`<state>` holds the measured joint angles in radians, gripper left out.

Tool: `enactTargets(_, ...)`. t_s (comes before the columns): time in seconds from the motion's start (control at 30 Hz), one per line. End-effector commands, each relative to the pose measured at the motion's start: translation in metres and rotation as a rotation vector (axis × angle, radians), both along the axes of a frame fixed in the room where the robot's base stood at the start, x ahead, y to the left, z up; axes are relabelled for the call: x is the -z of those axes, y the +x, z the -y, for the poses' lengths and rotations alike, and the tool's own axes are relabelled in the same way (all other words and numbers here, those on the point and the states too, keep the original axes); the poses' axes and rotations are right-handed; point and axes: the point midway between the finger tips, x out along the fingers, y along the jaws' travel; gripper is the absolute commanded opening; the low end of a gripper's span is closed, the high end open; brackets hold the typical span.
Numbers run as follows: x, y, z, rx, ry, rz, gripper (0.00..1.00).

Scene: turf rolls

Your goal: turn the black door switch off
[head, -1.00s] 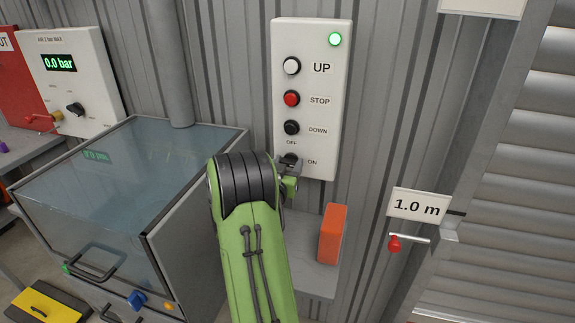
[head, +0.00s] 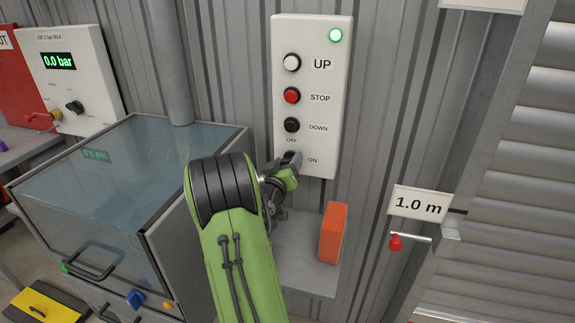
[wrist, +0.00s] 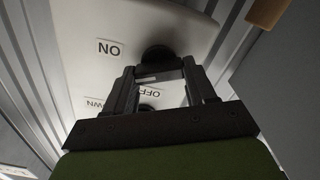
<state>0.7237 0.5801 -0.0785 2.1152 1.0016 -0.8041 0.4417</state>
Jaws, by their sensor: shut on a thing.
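The white control panel (head: 311,75) hangs on the corrugated wall, with its green lamp (head: 335,35) lit. The black door switch sits at its lower end, between the OFF label (head: 292,140) and the ON label (head: 313,160), mostly hidden by my gripper in the head view. In the wrist view, which is upside down, the dark round switch (wrist: 157,53) shows between my fingertips. My gripper (wrist: 160,70) is shut on it, one finger on each side. It also shows in the head view (head: 292,162). I cannot tell the switch's exact angle.
White, red and black push buttons (head: 291,95) stand above the switch. An orange block (head: 332,233) rests on a grey shelf (head: 305,270) below. A glass-topped cabinet (head: 110,175) stands left. A 1.0 m sign (head: 419,204) and red-knobbed lever (head: 396,242) are right.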

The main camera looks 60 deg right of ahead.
Motion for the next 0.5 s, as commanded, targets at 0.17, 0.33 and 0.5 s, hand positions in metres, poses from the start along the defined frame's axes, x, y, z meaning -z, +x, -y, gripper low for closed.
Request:
enactTargets(0.17,0.0,0.0018,-0.0006,-0.003,-0.028,-0.166,0.25)
enactTargets(0.33,0.0005,0.0023,-0.0006,-0.003,-0.053,-0.327,0.25)
enactTargets(0.5,0.0005,0.0028,-0.0007,-0.003,-0.078,-0.486,0.25)
